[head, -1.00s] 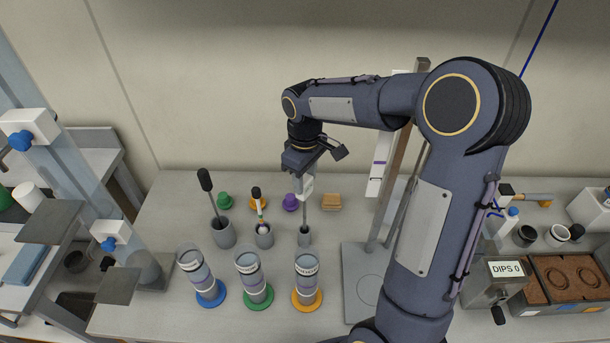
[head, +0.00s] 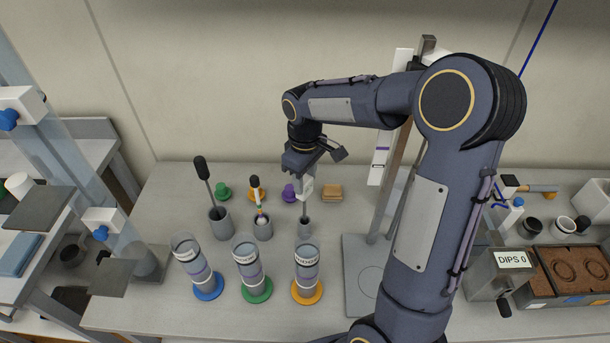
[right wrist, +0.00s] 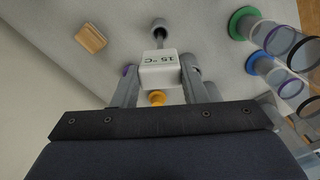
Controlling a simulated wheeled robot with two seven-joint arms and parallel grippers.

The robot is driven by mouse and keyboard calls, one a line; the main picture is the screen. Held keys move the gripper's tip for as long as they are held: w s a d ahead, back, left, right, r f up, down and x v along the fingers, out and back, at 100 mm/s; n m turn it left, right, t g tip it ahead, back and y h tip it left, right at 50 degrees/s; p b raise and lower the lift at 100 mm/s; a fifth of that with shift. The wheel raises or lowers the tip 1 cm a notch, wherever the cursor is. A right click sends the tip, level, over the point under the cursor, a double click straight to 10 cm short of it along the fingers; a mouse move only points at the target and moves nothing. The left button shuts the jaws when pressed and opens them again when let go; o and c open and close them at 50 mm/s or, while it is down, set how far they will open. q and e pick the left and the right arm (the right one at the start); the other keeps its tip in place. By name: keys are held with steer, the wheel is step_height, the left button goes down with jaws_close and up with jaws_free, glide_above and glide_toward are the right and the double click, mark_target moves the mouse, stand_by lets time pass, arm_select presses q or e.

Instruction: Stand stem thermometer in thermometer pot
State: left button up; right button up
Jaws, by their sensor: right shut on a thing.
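The stem thermometer (right wrist: 160,72) has a white block head reading 15 °C and a thin grey stem. My right gripper (head: 306,188) is shut on its head, with one finger on each side in the right wrist view (right wrist: 158,82). The thermometer hangs upright above the small grey thermometer pot (head: 304,229). The stem's lower end meets the pot's mouth and appears to enter it; the pot also shows in the right wrist view (right wrist: 158,24). How deep the tip sits is hidden. My left gripper is out of view.
Left of the pot stand a grey pot (head: 263,229) with a stick and a larger one (head: 220,225) with a black-handled tool. Labelled tubes on blue, green and orange bases (head: 307,293) stand in front. A grey stand base (head: 365,285) lies to the right.

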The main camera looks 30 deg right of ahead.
steer(key=shift+f, duration=0.4)
steer(key=o, duration=0.9)
steer(key=shift+r, duration=0.15)
